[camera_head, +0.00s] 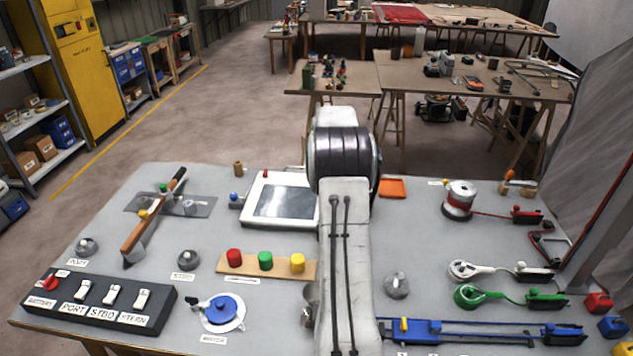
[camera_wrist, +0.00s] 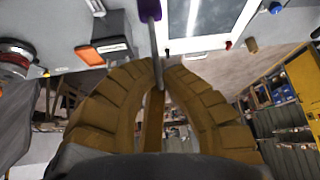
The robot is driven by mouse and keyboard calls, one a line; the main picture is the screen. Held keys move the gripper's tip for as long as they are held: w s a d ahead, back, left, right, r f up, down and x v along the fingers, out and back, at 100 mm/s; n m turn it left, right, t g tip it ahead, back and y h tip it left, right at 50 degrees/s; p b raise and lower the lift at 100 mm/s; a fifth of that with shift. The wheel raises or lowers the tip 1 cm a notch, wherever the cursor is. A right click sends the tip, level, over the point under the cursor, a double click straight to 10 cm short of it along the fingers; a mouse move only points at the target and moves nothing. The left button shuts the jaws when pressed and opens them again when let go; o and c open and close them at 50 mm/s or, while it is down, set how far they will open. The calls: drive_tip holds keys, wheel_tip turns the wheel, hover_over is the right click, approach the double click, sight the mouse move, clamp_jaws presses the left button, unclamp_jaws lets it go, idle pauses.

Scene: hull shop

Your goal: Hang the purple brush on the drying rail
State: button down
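In the wrist view my gripper (camera_wrist: 158,72) has its two brown ribbed fingers closed in to a thin grey rod. The rod runs up to a purple piece (camera_wrist: 149,10) at the top edge, which I take as the purple brush. A brown strip shows below the fingertips, between the fingers; I cannot tell for sure whether it belongs to the brush. In the head view my arm hides the gripper and the brush. I cannot make out the drying rail for certain in either view.
A tablet (camera_head: 283,203) lies left of my arm. An orange piece (camera_head: 392,188) lies right of it. A switch box (camera_head: 98,302) stands front left.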

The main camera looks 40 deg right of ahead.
drive_tip(key=shift+f+b, duration=0.85)
drive_tip(key=shift+f, duration=1.3)
drive_tip(key=c, duration=1.4)
unclamp_jaws()
